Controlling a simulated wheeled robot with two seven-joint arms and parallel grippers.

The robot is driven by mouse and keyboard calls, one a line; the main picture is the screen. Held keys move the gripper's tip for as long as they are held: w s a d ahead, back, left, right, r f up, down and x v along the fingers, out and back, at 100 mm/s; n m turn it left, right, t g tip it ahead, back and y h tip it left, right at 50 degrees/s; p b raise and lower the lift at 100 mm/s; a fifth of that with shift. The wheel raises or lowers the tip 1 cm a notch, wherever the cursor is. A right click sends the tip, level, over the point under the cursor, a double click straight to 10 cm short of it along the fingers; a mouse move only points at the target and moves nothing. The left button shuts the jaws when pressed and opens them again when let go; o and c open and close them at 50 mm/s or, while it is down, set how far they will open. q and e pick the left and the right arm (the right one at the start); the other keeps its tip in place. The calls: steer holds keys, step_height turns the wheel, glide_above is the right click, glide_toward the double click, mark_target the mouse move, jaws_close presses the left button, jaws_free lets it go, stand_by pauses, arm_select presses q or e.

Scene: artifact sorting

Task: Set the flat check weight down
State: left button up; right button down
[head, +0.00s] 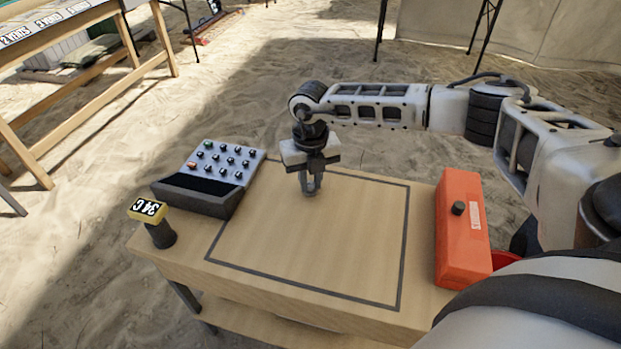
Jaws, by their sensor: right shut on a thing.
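My right gripper (310,188) points straight down over the far left part of the dark-outlined rectangle on the wooden table (300,245). It is shut on a small grey thing between its fingertips, which I take to be the flat check weight. The fingers hide most of it, so its shape is not clear. The fingertips are at or just above the table top; I cannot tell whether the thing touches the wood. My left gripper is not in view.
A grey box with several knobs (222,161) stands at the table's far left. A yellow tag on a dark post (160,233) is at the left corner. An orange-red case (462,235) lies along the right side. The outlined area is otherwise clear.

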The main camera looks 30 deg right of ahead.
steer(key=c, duration=1.3)
jaws_free()
steer(key=shift+f, duration=0.1)
